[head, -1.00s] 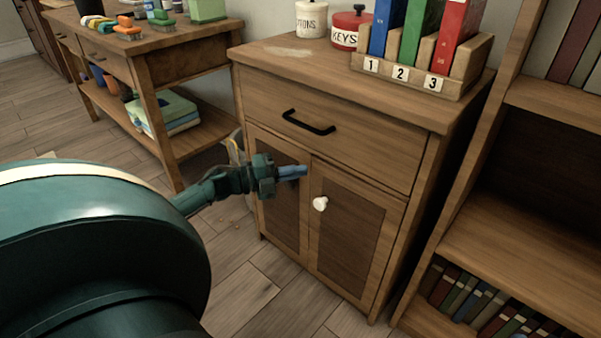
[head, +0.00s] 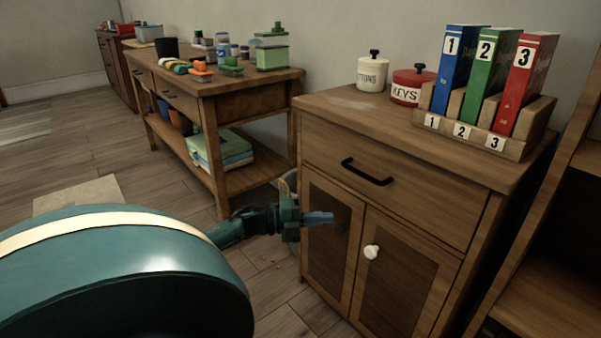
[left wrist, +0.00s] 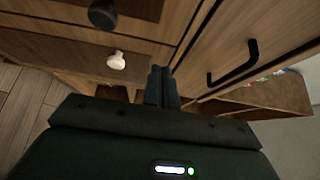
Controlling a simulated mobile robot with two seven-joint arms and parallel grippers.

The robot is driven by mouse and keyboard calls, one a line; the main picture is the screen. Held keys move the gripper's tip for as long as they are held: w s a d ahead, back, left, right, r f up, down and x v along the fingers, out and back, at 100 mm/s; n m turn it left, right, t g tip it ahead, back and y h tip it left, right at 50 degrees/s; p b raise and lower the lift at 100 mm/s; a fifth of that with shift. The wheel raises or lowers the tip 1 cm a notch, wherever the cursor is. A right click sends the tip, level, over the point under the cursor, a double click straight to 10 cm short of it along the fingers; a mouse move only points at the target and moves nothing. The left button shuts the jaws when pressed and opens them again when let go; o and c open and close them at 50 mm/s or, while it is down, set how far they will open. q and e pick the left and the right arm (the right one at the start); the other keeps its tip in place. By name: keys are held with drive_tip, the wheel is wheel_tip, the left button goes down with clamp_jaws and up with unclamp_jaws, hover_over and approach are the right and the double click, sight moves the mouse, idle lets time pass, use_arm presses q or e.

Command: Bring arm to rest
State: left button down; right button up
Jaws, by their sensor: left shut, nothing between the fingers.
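My left gripper (head: 318,218) is shut and empty. In the head view it hangs in front of the left door of a wooden cabinet (head: 400,205), below the drawer. In the left wrist view its shut fingers (left wrist: 162,88) point toward the cabinet front. The white knob (head: 371,251) of the right door shows to the right of the gripper, apart from it. The dark knob (head: 341,229) of the left door shows close by the fingertips. Whether the fingers touch the door, I cannot tell. My right gripper is not in view.
The drawer has a black handle (head: 367,172). A keys canister (head: 412,86), a white canister (head: 372,72) and numbered binders in a wooden rack (head: 470,135) stand on top. A workbench (head: 215,88) stands behind left, a shelf (head: 560,240) at right. Floor lies open at left.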

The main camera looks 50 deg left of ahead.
use_arm(q)
drive_tip(key=shift+s+a+b, duration=0.1)
drive_tip(key=shift+s+a, duration=0.1)
drive_tip(key=shift+a, duration=0.65)
drive_tip(key=shift+s+a+b, duration=0.15)
drive_tip(key=shift+a, duration=0.75)
drive_tip(key=shift+s+a+b, duration=0.1)
drive_tip(key=shift+s+a, duration=0.1)
drive_tip(key=shift+a, duration=0.65)
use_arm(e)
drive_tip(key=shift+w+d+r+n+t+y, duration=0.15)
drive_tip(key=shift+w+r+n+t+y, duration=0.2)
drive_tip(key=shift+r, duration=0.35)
